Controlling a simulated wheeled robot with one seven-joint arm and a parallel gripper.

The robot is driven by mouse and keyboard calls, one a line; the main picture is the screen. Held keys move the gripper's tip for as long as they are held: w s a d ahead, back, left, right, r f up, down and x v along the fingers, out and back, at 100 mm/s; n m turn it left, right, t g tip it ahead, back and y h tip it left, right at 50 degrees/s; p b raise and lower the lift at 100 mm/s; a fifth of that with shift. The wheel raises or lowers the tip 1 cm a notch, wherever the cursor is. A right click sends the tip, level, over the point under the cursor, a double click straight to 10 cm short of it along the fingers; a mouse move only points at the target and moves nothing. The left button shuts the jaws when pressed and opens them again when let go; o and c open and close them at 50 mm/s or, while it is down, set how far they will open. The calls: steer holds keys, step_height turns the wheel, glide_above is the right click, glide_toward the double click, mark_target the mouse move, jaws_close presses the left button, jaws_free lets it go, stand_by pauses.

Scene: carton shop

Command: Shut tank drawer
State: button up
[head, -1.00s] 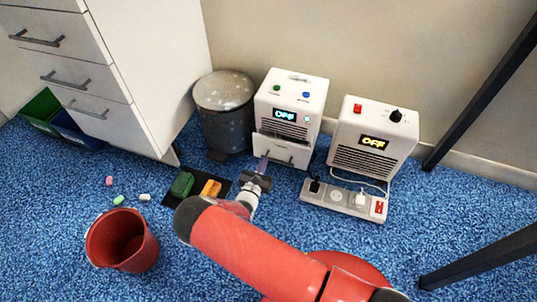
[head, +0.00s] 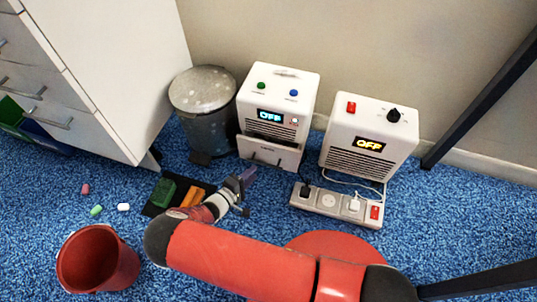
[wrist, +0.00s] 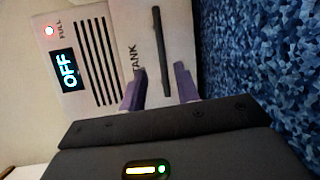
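The tank drawer (head: 270,153) is the white front at the bottom of the left white appliance (head: 277,100), whose display reads OFF. It stands out a little from the body above it. In the wrist view, the drawer front (wrist: 175,20) carries the word TANK and a dark bar handle (wrist: 161,50). My gripper (head: 247,180) is low in front of the drawer, a little left of its middle. Its purple fingers (wrist: 159,90) are apart with nothing between them. They point at the drawer front, with the handle ahead of the gap. Contact cannot be told.
A grey bin (head: 205,108) stands left of the appliance. A second white heater-like unit (head: 367,138) and a power strip (head: 337,204) are on the right. A dark mat with green and orange blocks (head: 166,192) lies left of my gripper. A red bucket (head: 98,262) stands front left.

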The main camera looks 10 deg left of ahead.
mark_target(264, 164)
steer(key=shift+m, duration=0.4)
steer(key=x, duration=0.7)
steer(key=shift+w+d+f+b, duration=0.2)
steer(key=shift+w+b, duration=0.1)
steer(key=shift+w, duration=0.05)
jaws_close()
